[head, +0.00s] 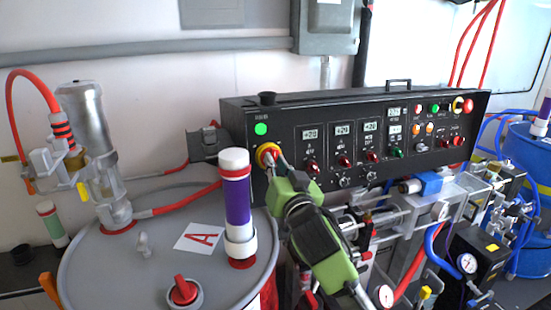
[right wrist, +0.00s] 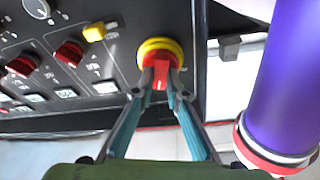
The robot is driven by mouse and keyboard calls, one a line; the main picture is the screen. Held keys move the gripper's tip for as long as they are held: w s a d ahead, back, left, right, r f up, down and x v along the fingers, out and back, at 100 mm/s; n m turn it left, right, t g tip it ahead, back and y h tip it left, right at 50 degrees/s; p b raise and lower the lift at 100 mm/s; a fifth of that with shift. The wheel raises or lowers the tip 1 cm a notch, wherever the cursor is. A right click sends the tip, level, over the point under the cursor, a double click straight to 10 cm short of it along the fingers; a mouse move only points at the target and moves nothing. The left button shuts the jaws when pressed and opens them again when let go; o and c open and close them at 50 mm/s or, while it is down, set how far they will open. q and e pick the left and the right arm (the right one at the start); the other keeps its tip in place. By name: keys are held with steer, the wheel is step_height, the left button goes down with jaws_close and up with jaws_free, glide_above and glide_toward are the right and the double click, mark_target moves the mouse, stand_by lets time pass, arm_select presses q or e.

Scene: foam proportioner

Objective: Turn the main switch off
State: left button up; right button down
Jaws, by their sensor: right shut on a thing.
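The main switch (head: 267,154) is a red knob on a yellow round plate at the left end of the black control panel (head: 375,110). My right gripper (head: 277,165) reaches it from the front, its fingertips shut on the red knob. In the right wrist view the two fingers (right wrist: 161,95) close on both sides of the red handle (right wrist: 160,74), in front of the yellow plate (right wrist: 160,48). A green lamp (head: 260,129) is lit just above the switch. My left gripper is not in view.
A purple cylinder with white ends (head: 236,200) stands close left of my right gripper, on the grey drum (head: 130,265) marked A. Gauges, pipes and valves (head: 440,210) crowd the area below the panel on the right. Several red knobs and displays line the panel.

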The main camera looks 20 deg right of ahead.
steer(key=shift+d+n+g+y+p, duration=0.15)
steer(key=shift+n+y+p, duration=0.6)
steer(key=shift+n+p, duration=1.35)
steer(key=shift+a+n+g+y+p, duration=0.2)
steer(key=shift+n+y+p, duration=0.8)
steer(key=shift+n, duration=1.85)
steer(key=shift+d+n+g+y+p, duration=0.25)
steer(key=shift+n+y+p, duration=0.2)
steer(key=shift+n+p, duration=1.8)
steer(key=shift+a+f+n, duration=0.1)
steer(key=shift+n, duration=0.2)
steer(key=c, duration=2)
jaws_free()
steer(key=v, duration=1.2)
